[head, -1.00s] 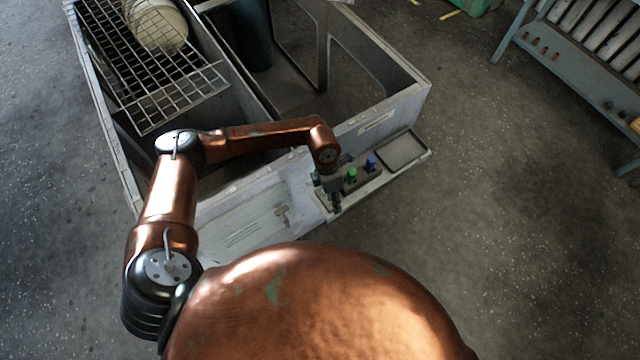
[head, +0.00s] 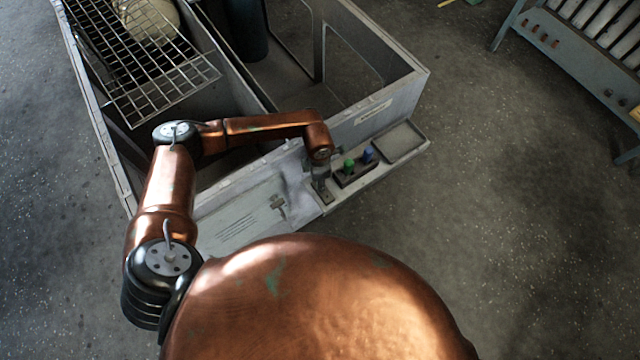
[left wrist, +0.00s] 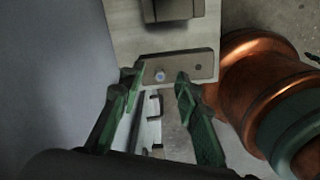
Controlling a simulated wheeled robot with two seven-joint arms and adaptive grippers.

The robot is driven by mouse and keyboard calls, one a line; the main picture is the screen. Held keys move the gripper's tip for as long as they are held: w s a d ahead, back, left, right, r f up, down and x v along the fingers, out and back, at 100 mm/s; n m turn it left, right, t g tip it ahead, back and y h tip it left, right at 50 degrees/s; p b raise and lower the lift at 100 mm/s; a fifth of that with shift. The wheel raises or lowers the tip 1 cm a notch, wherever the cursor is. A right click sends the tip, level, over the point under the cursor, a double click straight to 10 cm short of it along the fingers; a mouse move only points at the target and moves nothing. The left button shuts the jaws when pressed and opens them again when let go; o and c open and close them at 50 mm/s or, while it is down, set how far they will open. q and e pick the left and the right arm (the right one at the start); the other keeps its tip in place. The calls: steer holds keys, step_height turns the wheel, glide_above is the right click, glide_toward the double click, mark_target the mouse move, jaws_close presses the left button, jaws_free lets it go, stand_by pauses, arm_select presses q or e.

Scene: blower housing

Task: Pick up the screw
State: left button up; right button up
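In the left wrist view a small, pale, round screw head (left wrist: 160,76) shows on a narrow grey-brown plate (left wrist: 178,66), with a dark hole (left wrist: 197,67) to its right. My left gripper (left wrist: 158,76) is open. Its two green fingers stand on either side of the screw in this view, with nothing between them; I cannot tell how high above the plate they are. In the head view my left gripper (head: 322,192) points down over the ledge at the housing's front, and the screw cannot be made out there. My right gripper is not in view.
A dark holder with a green piece (head: 349,165) and a blue piece (head: 368,153) stands right of the gripper. Beyond it is a shallow tray (head: 401,143). The large grey housing (head: 395,95) rises behind, with a wire grid (head: 150,75).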

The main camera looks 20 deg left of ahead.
arm_select(q)
steer(key=shift+f, duration=0.2)
stand_by(0.6)
steer(key=shift+c, duration=0.3)
jaws_close()
